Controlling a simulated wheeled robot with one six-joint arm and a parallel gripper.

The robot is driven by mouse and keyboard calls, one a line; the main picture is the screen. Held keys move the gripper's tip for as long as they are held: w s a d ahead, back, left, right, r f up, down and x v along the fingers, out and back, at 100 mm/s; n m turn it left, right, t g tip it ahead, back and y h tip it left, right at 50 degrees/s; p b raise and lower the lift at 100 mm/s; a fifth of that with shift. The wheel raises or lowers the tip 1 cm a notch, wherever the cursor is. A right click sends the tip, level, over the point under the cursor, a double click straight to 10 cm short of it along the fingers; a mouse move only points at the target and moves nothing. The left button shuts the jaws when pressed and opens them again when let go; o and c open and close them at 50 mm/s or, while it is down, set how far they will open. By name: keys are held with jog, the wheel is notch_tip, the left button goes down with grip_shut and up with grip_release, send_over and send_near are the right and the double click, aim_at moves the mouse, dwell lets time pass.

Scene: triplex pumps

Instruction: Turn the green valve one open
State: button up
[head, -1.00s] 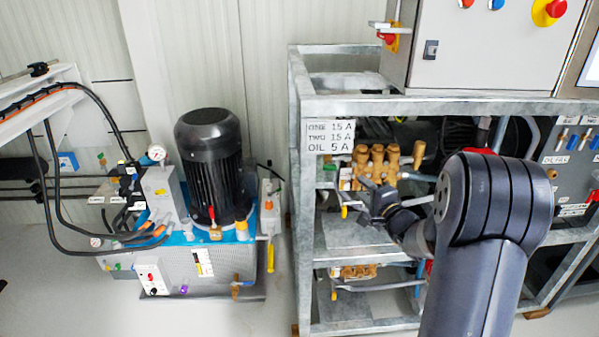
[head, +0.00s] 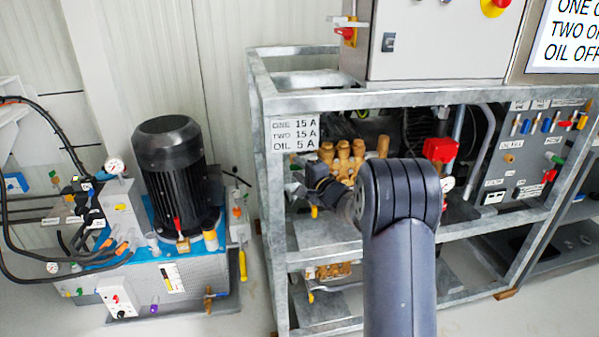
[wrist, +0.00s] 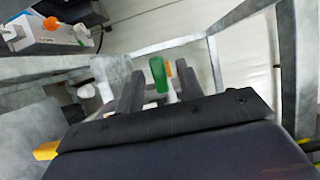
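The green valve handle (wrist: 158,75) shows in the wrist view, upright between my two fingers. My gripper (wrist: 158,92) is open, with a finger on each side of the handle. I cannot tell whether either finger touches it. In the head view my gripper (head: 312,182) is inside the metal frame, near its left front post, by the brass pump (head: 346,158). The green handle cannot be made out in the head view.
The galvanised frame (head: 268,200) surrounds my gripper, with a post to the left and a rail above carrying a label sign (head: 295,134). A yellow handle (head: 314,212) hangs just below my gripper. A black motor unit (head: 170,170) stands left, across a floor gap.

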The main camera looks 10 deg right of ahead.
jog(key=shift+w, duration=0.1)
jog(key=shift+c, duration=0.4)
grip_shut()
